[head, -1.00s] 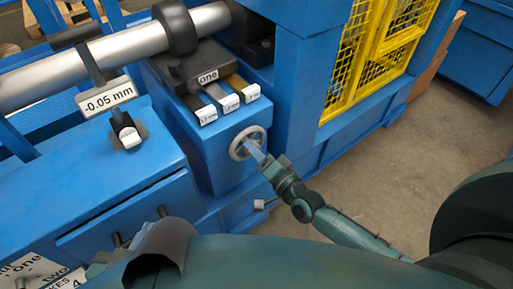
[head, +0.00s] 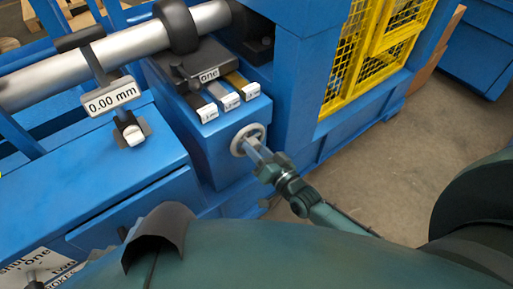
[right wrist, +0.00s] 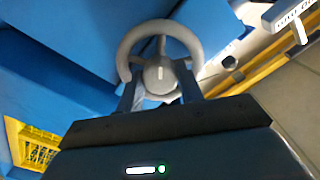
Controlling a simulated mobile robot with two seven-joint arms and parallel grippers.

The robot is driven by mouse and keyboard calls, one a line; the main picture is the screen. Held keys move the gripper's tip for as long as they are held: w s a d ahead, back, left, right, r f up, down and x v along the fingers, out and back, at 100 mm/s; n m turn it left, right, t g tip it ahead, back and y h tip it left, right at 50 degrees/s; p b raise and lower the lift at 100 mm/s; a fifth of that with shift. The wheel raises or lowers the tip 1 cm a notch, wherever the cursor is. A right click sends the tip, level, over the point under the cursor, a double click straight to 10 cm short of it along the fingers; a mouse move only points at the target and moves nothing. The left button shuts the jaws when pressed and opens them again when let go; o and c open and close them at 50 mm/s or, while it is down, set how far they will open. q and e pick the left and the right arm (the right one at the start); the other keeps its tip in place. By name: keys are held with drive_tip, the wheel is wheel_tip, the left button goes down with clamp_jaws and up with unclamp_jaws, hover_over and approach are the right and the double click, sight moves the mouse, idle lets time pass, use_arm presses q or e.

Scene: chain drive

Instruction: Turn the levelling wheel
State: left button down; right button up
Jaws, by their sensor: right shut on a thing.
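The levelling wheel (head: 240,139) is a small grey spoked handwheel on the front of a blue block below the label "one". My right gripper (head: 257,153) reaches it from the lower right. In the right wrist view the wheel (right wrist: 160,45) shows close up, and my right gripper's fingers (right wrist: 158,92) are shut on its hub, one on each side. The gauge (head: 112,97) on the shaft reads 0.00 mm. My left gripper cannot be made out in the head view.
A silver shaft (head: 110,55) runs above the blue machine. Several labelled shims (head: 228,98) lie on top of the block. A yellow mesh guard (head: 365,55) stands to the right, with open grey floor (head: 400,150) beside it.

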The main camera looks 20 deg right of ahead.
use_arm(q)
drive_tip(key=shift+w+r, duration=0.1)
use_arm(e)
drive_tip(key=o, duration=1)
use_arm(q)
drive_tip(key=shift+s+a+r+n+t+p, duration=0.15)
drive_tip(key=shift+a+r+n+p, duration=0.05)
drive_tip(key=shift+r+p, duration=0.3)
drive_tip(key=shift+s+a+r+n+t+p, duration=0.1)
drive_tip(key=shift+a+r+n+t+p, duration=0.1)
drive_tip(key=shift+r+p, duration=0.3)
use_arm(e)
drive_tip(key=v, duration=1.3)
drive_tip(key=shift+s+a, duration=0.1)
drive_tip(key=shift+a, duration=0.05)
